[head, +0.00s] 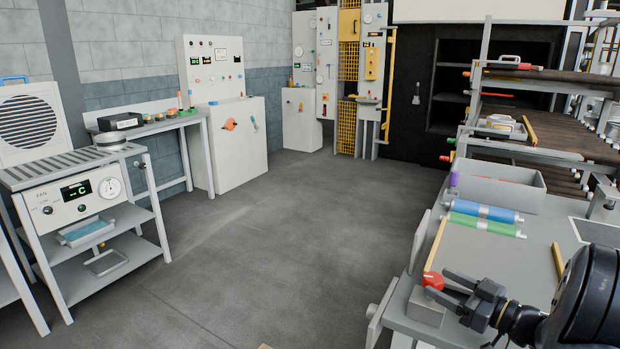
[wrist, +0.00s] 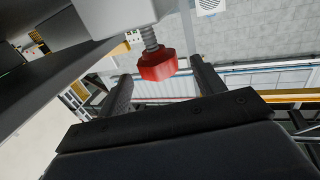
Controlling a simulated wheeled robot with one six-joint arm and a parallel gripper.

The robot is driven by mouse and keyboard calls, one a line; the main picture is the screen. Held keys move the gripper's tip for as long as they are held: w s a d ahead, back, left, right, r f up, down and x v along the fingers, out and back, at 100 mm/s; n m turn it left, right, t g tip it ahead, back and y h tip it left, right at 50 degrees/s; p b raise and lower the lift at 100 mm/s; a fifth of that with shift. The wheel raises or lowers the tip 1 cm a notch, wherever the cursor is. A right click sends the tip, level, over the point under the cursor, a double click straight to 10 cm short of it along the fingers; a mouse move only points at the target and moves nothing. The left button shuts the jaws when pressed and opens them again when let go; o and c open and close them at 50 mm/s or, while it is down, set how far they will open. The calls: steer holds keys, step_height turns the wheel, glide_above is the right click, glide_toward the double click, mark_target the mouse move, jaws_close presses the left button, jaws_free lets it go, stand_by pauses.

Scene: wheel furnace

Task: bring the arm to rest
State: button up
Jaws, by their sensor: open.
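My gripper (head: 447,290) is at the lower right of the head view, its two dark fingers apart and with nothing held between them. A red knob (head: 432,280) on a small grey block at the near corner of the right bench is just beyond the fingertips. In the wrist view the red knob (wrist: 157,65) sits on a threaded stem under a pale block, in front of the gap between the open fingers (wrist: 158,85). I cannot tell whether a finger touches it.
The right bench (head: 487,257) carries a grey tray (head: 500,184), a blue roll (head: 485,211) and a green roll (head: 484,226). Roller shelves stand behind it. Control cabinets (head: 228,142) and a metal stand (head: 80,217) line the left. The floor (head: 260,255) between is clear.

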mark_target(427, 273)
steer(key=x, duration=0.5)
steer(key=shift+w+a, duration=0.1)
steer(key=shift+h+b, duration=0.3)
steer(key=shift+b, duration=0.1)
steer(key=shift+r+p, duration=0.1)
steer(key=shift+p, duration=0.25)
